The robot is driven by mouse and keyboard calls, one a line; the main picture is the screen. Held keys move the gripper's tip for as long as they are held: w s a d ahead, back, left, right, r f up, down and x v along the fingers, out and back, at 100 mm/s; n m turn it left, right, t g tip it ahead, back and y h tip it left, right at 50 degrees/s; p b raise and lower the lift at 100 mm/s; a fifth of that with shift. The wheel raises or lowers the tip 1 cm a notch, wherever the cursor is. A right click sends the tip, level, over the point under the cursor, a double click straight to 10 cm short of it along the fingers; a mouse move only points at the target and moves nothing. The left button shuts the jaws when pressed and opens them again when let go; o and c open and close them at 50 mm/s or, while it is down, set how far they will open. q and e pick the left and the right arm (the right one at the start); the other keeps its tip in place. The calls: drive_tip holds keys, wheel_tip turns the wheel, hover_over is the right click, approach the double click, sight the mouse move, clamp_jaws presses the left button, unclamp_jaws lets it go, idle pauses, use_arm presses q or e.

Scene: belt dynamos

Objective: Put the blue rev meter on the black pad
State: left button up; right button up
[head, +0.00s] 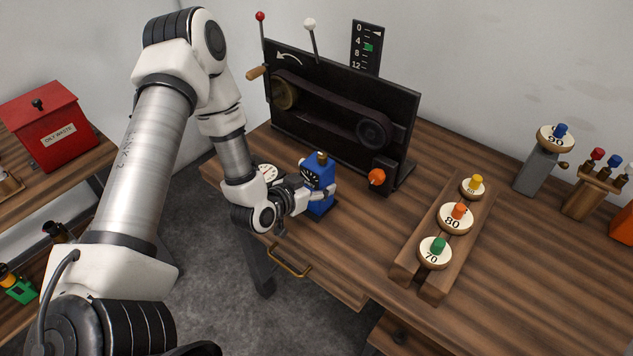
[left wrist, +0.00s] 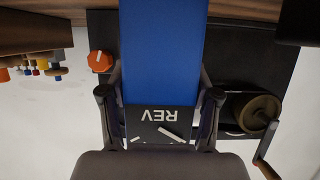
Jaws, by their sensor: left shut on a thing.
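The blue rev meter (head: 322,172) stands upright near the front left of the table, with a brass-coloured knob on top. My left gripper (head: 303,194) is shut on it from the left. In the left wrist view, the fingers flank the meter's blue body (left wrist: 160,45) and its black face marked REV. My right gripper is not in view.
The belt dynamo's black panel (head: 340,105) stands close behind, with an orange knob (head: 377,177) at its right. A wooden rack (head: 405,262) with numbered discs lies to the right. Table between meter and rack is clear.

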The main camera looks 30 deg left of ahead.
use_arm(q)
drive_tip(key=shift+f, duration=0.15)
drive_tip(key=o, duration=1.5)
drive_tip(key=shift+o, duration=0.7)
